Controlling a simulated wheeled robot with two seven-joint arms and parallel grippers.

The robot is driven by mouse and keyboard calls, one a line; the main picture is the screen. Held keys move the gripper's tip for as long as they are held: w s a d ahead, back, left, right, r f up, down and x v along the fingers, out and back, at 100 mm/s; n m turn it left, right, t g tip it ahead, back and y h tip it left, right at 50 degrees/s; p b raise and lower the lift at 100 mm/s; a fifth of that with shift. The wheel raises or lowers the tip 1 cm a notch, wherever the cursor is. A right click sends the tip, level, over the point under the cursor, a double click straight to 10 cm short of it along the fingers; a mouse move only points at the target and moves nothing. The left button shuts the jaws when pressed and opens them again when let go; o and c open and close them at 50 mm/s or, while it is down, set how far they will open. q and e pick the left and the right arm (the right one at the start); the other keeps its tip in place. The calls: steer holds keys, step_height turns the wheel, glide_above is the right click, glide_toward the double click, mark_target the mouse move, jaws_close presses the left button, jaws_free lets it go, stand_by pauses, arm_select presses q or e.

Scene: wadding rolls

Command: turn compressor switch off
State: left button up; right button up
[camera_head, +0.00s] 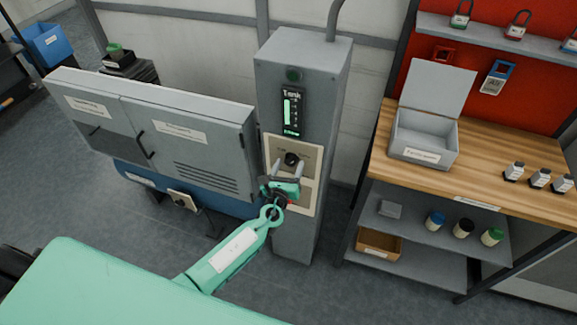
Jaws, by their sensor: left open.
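The compressor switch is a black rotary knob (292,159) on a beige plate (312,155) on the front of a grey control column (295,235). My left gripper (288,166) is open just below and in front of the knob, with one finger on each side of it. I cannot tell whether the fingers touch the knob. A gauge panel (291,112) with a green bar is above the plate. The lower part of the plate is partly hidden by my gripper. My right gripper is not in view.
A grey cabinet (190,135) over a blue tank (230,205) stands close left of the column. A wooden workbench (490,160) with an open grey box (425,140) and shelves stands to the right. Padlocks hang on the red board (545,75) behind.

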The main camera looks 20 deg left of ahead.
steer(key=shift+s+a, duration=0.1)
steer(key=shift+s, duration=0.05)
arm_select(q)
steer(key=c, duration=1)
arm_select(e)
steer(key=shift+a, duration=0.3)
